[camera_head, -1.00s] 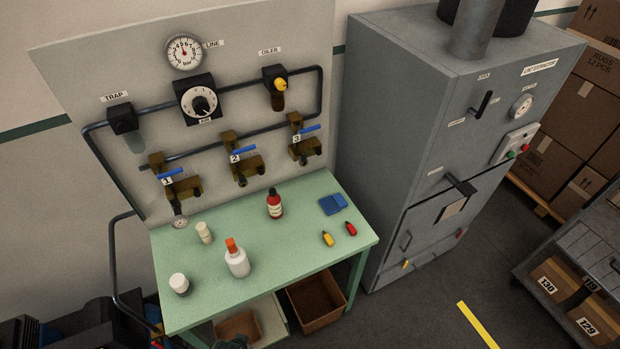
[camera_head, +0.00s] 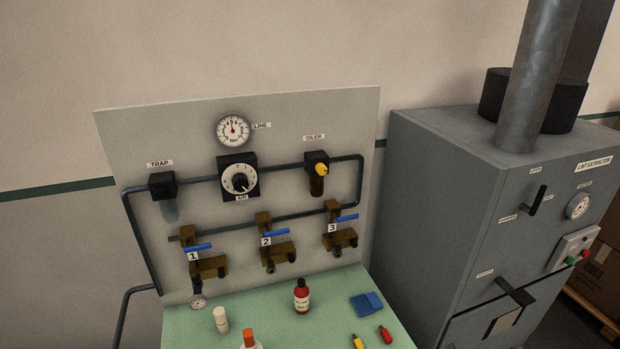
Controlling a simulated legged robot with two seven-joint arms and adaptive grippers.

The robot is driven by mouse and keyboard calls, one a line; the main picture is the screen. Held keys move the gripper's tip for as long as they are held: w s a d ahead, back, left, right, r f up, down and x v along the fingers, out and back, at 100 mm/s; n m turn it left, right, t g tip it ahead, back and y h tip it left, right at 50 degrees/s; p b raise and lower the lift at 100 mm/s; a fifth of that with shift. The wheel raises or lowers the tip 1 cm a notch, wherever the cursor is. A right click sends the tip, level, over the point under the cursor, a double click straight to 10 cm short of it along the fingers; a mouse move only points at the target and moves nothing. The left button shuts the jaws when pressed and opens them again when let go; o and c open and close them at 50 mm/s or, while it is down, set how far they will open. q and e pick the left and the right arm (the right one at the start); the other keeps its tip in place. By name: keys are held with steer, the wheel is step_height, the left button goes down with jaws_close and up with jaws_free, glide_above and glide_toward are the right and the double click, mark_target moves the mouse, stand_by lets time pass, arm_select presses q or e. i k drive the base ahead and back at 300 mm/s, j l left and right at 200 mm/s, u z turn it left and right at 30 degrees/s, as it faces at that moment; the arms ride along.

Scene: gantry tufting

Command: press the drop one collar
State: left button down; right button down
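The drop labelled 1 (camera_head: 208,268) is a brass valve body with a blue lever, at the left of the lower pipe on the grey panel (camera_head: 290,135). A small round gauge (camera_head: 198,301) hangs below it. Drops 2 (camera_head: 279,252) and 3 (camera_head: 343,237) sit to its right, each with a blue lever. The collar on drop 1 is too small to make out clearly. Neither gripper is in view.
A green table (camera_head: 275,328) below the panel holds a red bottle (camera_head: 301,296), a cream bottle (camera_head: 220,319), an orange-capped bottle (camera_head: 249,340), a blue cloth (camera_head: 366,303) and small yellow and red items. A grey lint extractor (camera_head: 440,190) stands at the right.

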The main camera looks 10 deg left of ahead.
mark_target(196, 280)
steer(key=u, duration=1.3)
